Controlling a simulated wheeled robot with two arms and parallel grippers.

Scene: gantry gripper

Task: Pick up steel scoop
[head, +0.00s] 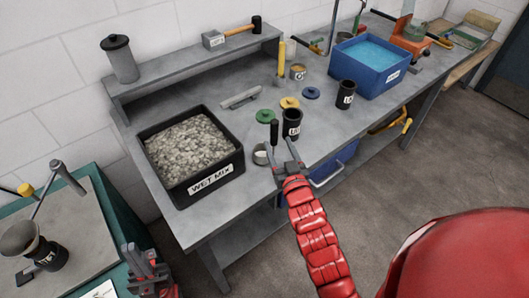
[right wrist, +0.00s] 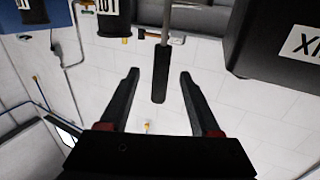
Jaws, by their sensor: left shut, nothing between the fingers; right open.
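The steel scoop (head: 260,154) stands on the bench right of the black WET MIX tub, its round metal bowl low and its black handle (head: 275,132) pointing up. My right gripper (head: 282,153) is open and empty close beside the scoop. In the right wrist view the black handle (right wrist: 160,76) with its metal shaft shows ahead, in line with the gap between the open fingers (right wrist: 160,78); no contact shows. The scoop's bowl is out of that view. My left gripper (head: 133,255) is shut and empty at the lower left, away from the scoop.
The WET MIX tub (head: 178,201) of grey gravel is left of the scoop. A black labelled cup (head: 292,124) stands close behind the right gripper. Coloured lids, another black cup (head: 345,95) and a blue water bin (head: 365,82) are farther along.

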